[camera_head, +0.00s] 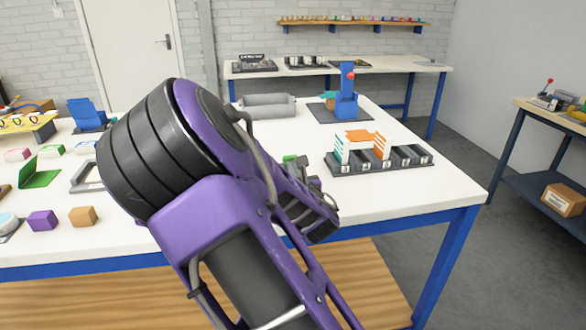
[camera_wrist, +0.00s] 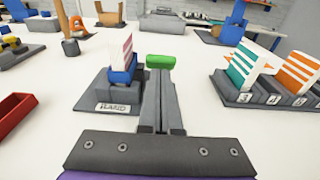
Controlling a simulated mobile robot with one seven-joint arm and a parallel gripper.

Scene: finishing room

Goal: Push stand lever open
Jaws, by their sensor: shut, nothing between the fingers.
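In the wrist view a small stand (camera_wrist: 97,92) has a dark grey base and a front label that is hard to read. A blue holder (camera_wrist: 122,76) on it grips an upright card with pink and white stripes (camera_wrist: 127,50). A green bar (camera_wrist: 160,61), which looks like the stand's lever end, is just right of the card. My gripper (camera_wrist: 158,75) is shut and empty, with its fingertips right in front of the green bar. I cannot tell whether they touch. In the head view my arm hides the stand; only a bit of green (camera_head: 289,158) shows.
A numbered slotted rack (camera_head: 380,160) with orange and teal striped cards stands close on the right; it also shows in the wrist view (camera_wrist: 275,98). A red tray (camera_wrist: 14,120) is at left. A blue press with a red knob (camera_head: 347,100) stands farther back. Front white tabletop (camera_head: 420,195) is clear.

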